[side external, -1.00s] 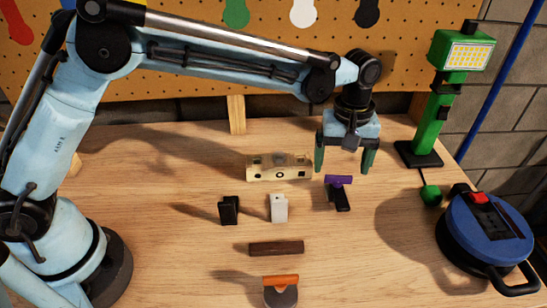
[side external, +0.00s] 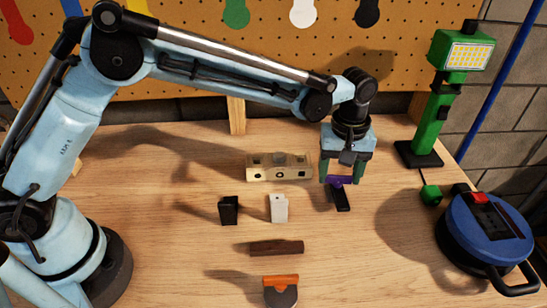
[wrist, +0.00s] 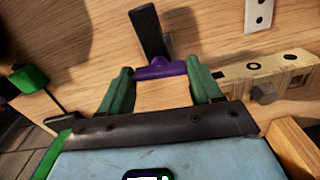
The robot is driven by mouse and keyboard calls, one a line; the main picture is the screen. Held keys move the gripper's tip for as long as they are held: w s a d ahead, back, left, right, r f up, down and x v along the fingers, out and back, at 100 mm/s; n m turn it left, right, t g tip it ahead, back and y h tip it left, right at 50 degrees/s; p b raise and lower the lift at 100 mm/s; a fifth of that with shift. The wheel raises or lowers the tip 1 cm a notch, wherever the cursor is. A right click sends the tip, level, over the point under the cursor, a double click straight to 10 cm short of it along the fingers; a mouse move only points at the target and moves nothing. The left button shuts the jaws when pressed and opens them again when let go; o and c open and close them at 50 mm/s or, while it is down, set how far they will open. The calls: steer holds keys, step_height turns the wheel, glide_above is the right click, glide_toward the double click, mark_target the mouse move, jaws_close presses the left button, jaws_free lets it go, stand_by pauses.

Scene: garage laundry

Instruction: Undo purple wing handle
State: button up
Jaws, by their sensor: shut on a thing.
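My gripper (side external: 340,180) is lowered over the handle from above. In the wrist view my gripper (wrist: 160,73) is shut on the two ends of the purple handle. Its fingers partly hide the handle in the side view.
A beige block with holes (side external: 279,167) stands just left of my gripper. A black block (side external: 229,210), a white block (side external: 278,208), a dark brown bar (side external: 276,248) and an orange-handled scraper (side external: 281,290) lie nearer. A green lamp (side external: 440,95) and blue cable reel (side external: 488,230) stand right.

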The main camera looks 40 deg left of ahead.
steer(key=shift+m, duration=0.4)
steer(key=m, duration=0.6)
steer(key=shift+m, duration=0.3)
steer(key=m, duration=0.7)
stand_by(0.4)
steer(key=o, duration=1.1)
steer(key=shift+c, duration=0.2)
step_height(320, 180, up, 12)
